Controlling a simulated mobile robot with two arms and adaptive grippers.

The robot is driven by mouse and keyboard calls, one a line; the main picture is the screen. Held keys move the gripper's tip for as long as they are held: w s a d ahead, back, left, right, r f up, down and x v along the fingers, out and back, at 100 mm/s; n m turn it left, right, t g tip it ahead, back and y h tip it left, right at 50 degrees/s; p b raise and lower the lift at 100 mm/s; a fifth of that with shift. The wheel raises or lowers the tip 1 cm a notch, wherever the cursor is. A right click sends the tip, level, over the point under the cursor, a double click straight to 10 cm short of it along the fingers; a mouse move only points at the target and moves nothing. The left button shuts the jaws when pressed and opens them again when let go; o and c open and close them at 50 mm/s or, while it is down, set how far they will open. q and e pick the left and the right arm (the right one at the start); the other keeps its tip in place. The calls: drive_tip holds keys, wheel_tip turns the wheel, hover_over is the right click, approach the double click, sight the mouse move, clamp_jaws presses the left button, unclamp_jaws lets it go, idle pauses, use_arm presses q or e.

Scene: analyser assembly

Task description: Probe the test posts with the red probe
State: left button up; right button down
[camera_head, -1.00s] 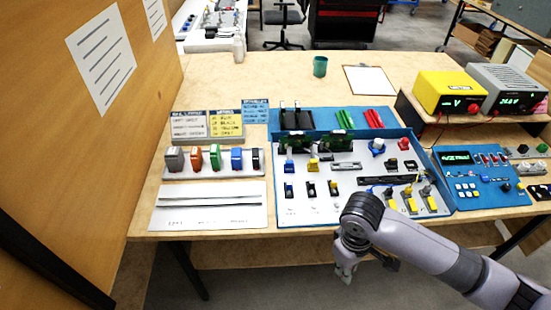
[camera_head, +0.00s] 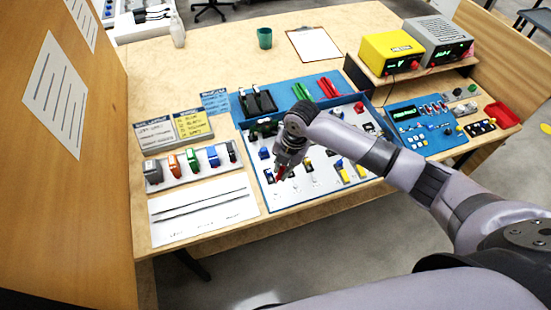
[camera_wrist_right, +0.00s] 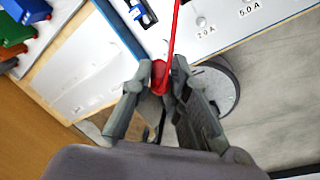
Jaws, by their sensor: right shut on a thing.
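My right gripper (camera_head: 281,172) is over the front left part of the blue-edged white panel (camera_head: 290,203). It is shut on the red probe (camera_head: 280,173). In the wrist view the red probe (camera_wrist_right: 160,76) sits between the fingers (camera_wrist_right: 160,88), and its thin red shaft runs up past the top of the picture, so its tip is out of sight. A small round post (camera_wrist_right: 201,21) labelled "2.0 A" stands to the right of the shaft, apart from it. A label "5.0 A" is further right. My left gripper is not in view.
A rack of coloured blocks (camera_head: 190,172) and a white sheet (camera_head: 205,208) lie left of the panel. A blue instrument board (camera_head: 415,143), yellow meter (camera_head: 392,52) and grey supply (camera_head: 438,40) stand at the right. My right arm hides part of the panel.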

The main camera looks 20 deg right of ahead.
drive_tip(key=shift+w, duration=0.2)
wheel_tip(320, 180, down, 2)
drive_tip(key=b, duration=0.2)
drive_tip(key=shift+s+f+b, duration=0.1)
drive_tip(key=shift+f+b, duration=0.15)
drive_tip(key=shift+b, duration=0.1)
wheel_tip(320, 180, down, 2)
drive_tip(key=shift+f+b, duration=0.1)
drive_tip(key=shift+b, duration=0.9)
drive_tip(key=shift+d, duration=0.15)
drive_tip(key=shift+f, duration=0.5)
idle(0.4)
